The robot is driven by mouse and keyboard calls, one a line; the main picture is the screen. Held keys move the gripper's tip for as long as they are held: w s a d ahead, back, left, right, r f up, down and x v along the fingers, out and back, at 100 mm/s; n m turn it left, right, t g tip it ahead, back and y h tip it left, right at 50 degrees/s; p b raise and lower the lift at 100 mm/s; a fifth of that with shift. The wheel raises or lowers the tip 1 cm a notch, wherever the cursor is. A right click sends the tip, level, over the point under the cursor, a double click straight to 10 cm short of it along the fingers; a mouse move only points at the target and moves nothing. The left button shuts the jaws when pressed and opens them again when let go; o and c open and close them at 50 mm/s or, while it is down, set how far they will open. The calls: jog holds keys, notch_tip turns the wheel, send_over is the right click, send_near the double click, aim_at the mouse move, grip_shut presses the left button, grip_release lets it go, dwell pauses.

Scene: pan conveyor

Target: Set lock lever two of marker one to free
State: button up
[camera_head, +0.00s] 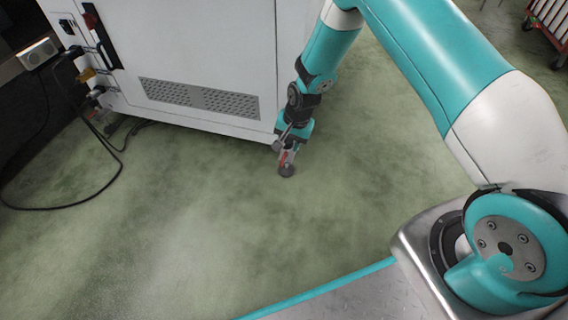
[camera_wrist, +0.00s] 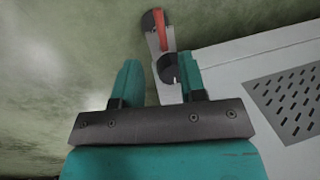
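A small red lever (camera_wrist: 160,28) sits on a grey bracket at the corner of a white cabinet, just beyond my fingertips in the wrist view. It also shows in the head view as a small red patch (camera_head: 284,156) above a dark round foot (camera_head: 287,170). A dark round knob (camera_wrist: 168,68) lies near the right fingertip, partly hidden by it. My gripper (camera_wrist: 158,68) has its two teal fingers apart with nothing held between them. In the head view my gripper (camera_head: 288,142) hangs by the cabinet's lower corner. No marker label or lever number is readable.
The white cabinet (camera_head: 200,50) with a perforated vent (camera_head: 200,98) fills the upper left. Black cables (camera_head: 60,205) loop on the floor at the left. The green floor (camera_head: 250,230) in front is clear. A red-barred cart (camera_head: 551,18) stands far right.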

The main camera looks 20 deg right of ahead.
aim_at(283, 159)
jog(key=f+b, duration=0.1)
jog(key=f, duration=0.1)
jog(key=f+b, duration=0.1)
jog(key=f, duration=0.2)
jog(key=w+a+f+b, duration=0.1)
jog(key=f, duration=0.1)
jog(key=shift+a+f+b, duration=0.1)
jog(key=shift+f+b, duration=0.15)
jog(key=shift+b, duration=0.1)
grip_shut()
